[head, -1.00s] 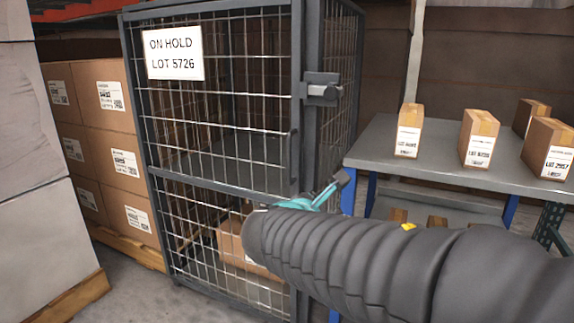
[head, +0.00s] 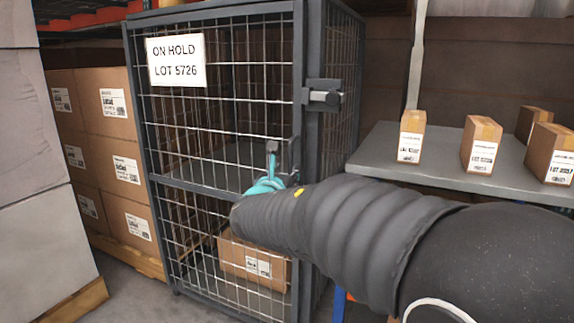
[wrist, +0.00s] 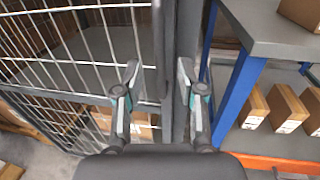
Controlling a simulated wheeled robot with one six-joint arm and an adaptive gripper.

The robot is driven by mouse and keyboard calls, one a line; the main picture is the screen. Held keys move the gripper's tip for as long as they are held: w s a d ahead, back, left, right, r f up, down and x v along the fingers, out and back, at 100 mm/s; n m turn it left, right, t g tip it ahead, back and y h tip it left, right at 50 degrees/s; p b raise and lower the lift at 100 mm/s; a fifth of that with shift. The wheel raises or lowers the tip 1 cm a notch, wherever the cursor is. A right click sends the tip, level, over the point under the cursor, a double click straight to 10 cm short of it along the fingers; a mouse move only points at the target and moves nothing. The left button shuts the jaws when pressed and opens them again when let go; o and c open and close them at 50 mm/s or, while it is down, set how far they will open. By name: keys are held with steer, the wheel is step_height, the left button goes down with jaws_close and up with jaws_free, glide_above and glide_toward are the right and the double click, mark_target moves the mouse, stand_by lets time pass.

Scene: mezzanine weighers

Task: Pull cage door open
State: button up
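The cage door (head: 222,185) is a dark grey frame with wire mesh and an "ON HOLD LOT 5726" sign (head: 176,61). It appears shut against its post. A grey latch block (head: 323,96) sits on the post at the door's right edge. A dark upright handle (head: 293,155) is on the door's right edge below the latch. My gripper (head: 272,160), with teal parts, is in front of the door close to this handle. In the wrist view my gripper (wrist: 158,80) is open, its fingers apart on either side of the cage's upright edge. Whether it touches the handle is unclear.
A grey table (head: 450,170) with several small cartons stands right of the cage; its blue leg (wrist: 235,95) is near my gripper's right side. Stacked cartons (head: 105,150) and a pale wrapped stack (head: 40,180) stand left. Some floor is free before the door.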

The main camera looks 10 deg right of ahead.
mark_target(290, 164)
steer(key=shift+x, duration=2.7)
jaws_close()
